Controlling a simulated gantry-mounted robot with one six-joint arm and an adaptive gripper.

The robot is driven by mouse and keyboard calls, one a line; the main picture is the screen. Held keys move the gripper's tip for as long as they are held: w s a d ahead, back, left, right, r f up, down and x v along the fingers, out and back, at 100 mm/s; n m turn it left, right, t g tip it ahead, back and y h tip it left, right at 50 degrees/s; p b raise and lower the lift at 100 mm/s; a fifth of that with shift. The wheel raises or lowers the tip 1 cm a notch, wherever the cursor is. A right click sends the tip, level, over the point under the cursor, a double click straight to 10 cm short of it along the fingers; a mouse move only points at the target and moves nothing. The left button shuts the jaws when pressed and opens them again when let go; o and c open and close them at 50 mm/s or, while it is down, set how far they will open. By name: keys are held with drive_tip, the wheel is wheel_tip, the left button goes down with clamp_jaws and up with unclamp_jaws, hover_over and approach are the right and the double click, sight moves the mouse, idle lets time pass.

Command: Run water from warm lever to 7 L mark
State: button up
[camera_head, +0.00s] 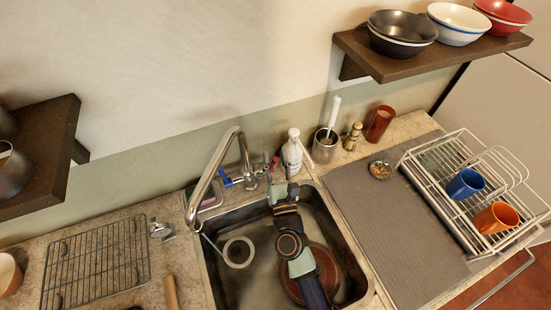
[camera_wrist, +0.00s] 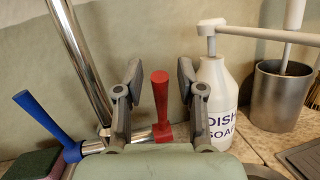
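The red lever (camera_wrist: 160,104) stands upright on the tap in the wrist view. My gripper (camera_wrist: 158,85) is open, with one finger on each side of the lever and gaps on both sides. In the head view the lever (camera_head: 275,162) is small, just beyond my gripper (camera_head: 281,187). The blue lever (camera_wrist: 42,118) tilts left on the tap's other side. The chrome spout (camera_head: 214,170) arches over the sink (camera_head: 209,270). A pale ring-shaped thing (camera_head: 239,265) lies below it. A thin line runs from the spout; I cannot tell if it is water. No litre marks are readable.
A dish soap bottle (camera_wrist: 212,95) stands close right of my gripper, its pump nozzle reaching right. A metal utensil holder (camera_wrist: 280,97) is beyond it. A sponge (camera_wrist: 35,163) lies at left. A round brown dish (camera_head: 328,262) is in the sink, partly under my arm.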

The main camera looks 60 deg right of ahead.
drive_tip(key=v, duration=1.2)
drive_tip(key=shift+r, duration=0.1)
